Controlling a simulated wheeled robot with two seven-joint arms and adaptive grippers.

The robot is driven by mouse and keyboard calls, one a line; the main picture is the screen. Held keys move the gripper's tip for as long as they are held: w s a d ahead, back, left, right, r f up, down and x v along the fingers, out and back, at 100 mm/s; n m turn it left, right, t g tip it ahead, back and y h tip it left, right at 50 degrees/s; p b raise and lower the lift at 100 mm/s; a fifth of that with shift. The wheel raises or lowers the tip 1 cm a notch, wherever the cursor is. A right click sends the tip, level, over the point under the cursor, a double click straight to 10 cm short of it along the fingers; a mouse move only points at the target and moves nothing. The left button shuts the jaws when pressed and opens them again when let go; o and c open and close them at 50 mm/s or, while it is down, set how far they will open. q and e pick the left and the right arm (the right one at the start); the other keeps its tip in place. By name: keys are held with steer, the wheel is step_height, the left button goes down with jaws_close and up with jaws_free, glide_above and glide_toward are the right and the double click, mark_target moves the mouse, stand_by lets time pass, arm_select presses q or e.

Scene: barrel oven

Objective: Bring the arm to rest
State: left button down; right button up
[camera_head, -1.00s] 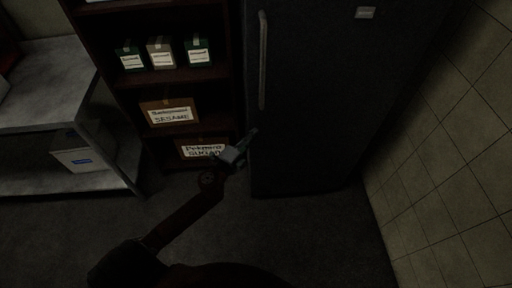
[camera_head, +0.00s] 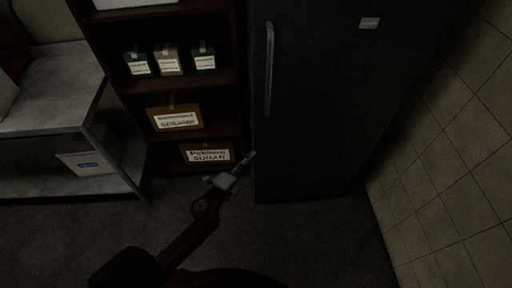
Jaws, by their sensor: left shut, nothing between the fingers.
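My left arm comes in from the bottom left, and its gripper (camera_head: 245,160) is shut and empty. It hangs over the dark floor, in front of the lower shelf and near the lower left edge of the dark fridge (camera_head: 325,110) in the picture. I cannot tell how far it is from either. My right gripper is out of view.
A brown shelf (camera_head: 196,77) holds small boxes (camera_head: 169,62) and two cartons, one (camera_head: 177,119) above the other (camera_head: 208,154). A grey metal table (camera_head: 50,82) with a white bin (camera_head: 88,163) is at left. A tiled wall (camera_head: 455,170) is at right. The floor (camera_head: 310,240) is clear.

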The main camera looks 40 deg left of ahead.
arm_select(q)
steer(key=shift+s+a, duration=0.15)
steer(key=shift+s, duration=1)
steer(key=shift+s+a, duration=0.1)
steer(key=shift+s, duration=1.05)
